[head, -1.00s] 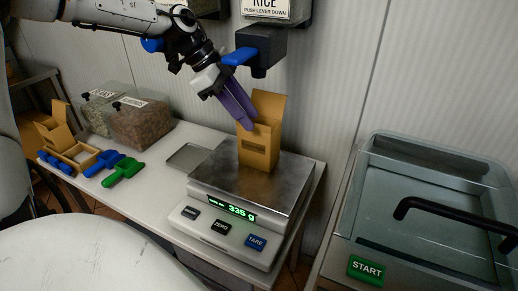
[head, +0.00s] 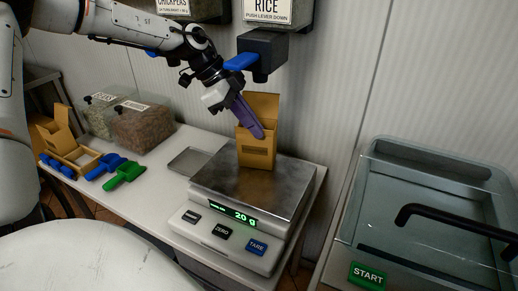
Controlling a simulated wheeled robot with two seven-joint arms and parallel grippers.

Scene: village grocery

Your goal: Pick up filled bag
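A brown paper bag (head: 257,155) with an open top and a small front window is at the back of the scale (head: 227,185), below the rice dispenser. The scale's green display (head: 240,217) reads 20 g. My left gripper (head: 257,128) comes from the upper left, with its purple fingers at the bag's upper part. One finger lies across the front; the other is mostly hidden. The fingers look closed on the bag. The bag is upright; its base is at or just above the plate, and I cannot tell which. The bag's contents are hidden. My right gripper is out of view.
The rice dispenser (head: 262,50) with a blue lever hangs just above the bag. A shallow metal tray (head: 188,160), green scoop (head: 124,174), blue scoop (head: 105,164) and clear bins (head: 142,128) are left. A machine with a START button (head: 368,276) stands right.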

